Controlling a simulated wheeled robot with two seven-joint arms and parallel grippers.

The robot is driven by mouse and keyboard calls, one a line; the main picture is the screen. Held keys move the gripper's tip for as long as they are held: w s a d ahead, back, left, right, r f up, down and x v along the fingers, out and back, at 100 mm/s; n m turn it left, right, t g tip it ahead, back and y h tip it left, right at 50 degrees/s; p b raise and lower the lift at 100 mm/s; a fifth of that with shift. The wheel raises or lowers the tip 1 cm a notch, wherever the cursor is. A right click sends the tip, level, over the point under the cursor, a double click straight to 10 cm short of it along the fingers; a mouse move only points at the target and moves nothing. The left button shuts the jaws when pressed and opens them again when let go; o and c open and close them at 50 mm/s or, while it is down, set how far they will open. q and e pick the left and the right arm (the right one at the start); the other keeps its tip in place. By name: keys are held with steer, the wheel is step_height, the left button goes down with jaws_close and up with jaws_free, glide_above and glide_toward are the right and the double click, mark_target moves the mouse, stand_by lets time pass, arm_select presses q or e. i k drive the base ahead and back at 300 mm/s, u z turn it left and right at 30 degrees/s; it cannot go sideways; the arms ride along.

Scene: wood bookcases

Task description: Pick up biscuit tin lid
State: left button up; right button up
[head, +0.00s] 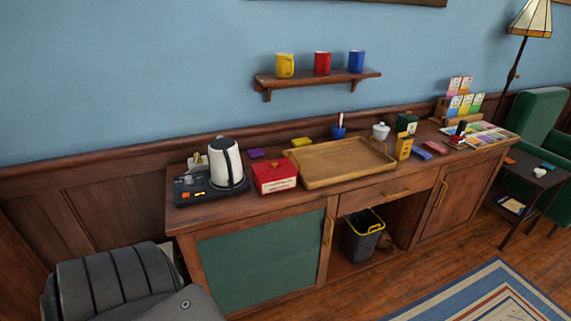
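A red tin (276,186) with a pale label on its front stands on the wooden sideboard, between the kettle and the wooden tray. It looks like the biscuit tin. Its red lid (273,168) appears to sit on top, with a small pale detail on it. The tin's back and far side are hidden. Neither of my grippers shows in the head view.
A white and black kettle (226,163) stands close left of the tin on a dark base. A large wooden tray (342,177) is close on its right. A yellow block (300,142) and a purple block (256,153) lie behind. A wall shelf (318,79) holds three mugs.

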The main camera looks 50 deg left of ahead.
mark_target(269, 170)
steer(key=i, duration=3.35)
steer(key=u, duration=3.4)
steer(key=i, duration=0.5)
steer(key=z, duration=0.1)
